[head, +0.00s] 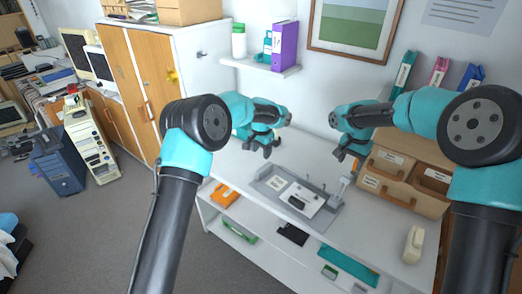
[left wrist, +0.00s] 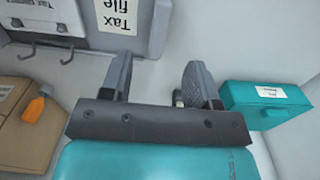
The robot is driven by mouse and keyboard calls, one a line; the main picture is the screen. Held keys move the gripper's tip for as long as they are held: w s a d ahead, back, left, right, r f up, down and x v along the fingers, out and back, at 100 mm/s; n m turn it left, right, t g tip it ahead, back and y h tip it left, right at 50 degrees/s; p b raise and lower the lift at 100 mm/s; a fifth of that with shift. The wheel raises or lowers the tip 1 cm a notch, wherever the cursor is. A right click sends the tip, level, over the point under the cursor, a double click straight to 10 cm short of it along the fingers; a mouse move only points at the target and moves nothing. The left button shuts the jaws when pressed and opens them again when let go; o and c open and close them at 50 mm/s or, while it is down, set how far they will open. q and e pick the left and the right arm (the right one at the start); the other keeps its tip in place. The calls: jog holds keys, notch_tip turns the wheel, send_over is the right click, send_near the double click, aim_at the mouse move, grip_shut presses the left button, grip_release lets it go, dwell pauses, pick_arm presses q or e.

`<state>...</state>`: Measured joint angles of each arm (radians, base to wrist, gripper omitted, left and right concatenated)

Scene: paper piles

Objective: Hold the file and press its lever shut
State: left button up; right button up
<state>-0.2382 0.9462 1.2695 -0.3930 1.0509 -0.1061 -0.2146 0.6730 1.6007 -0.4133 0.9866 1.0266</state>
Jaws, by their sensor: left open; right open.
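A grey file (head: 266,184) lies open on the white table in the middle of the head view, with white sheets on it. A small dark piece sits on the sheets; I cannot make out whether it is the lever. Part of the grey file, with an upside-down "Tax file" label (left wrist: 118,14), shows at the top of the left wrist view. My left gripper (head: 266,150) is open and empty above the table, behind the file in the head view. My right gripper (head: 347,157) is open and empty, behind and to the right of the file.
Brown drawers (head: 382,185) stand right of the file, with a small orange-topped thing (head: 346,181) beside them. A teal box (left wrist: 265,106) shows at the right of the left wrist view. A wall shelf (head: 258,66) hangs behind my arms. A phone (head: 412,245) lies front right.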

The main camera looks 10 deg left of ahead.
aim_at(261, 169)
pick_arm(q)
jog(key=shift+w, duration=0.1)
dwell(0.3)
notch_tip(261, 169, down, 12)
jog(key=shift+r, duration=0.1)
dwell(0.6)
jog(key=shift+c, duration=0.2)
grip_shut()
dwell(1.1)
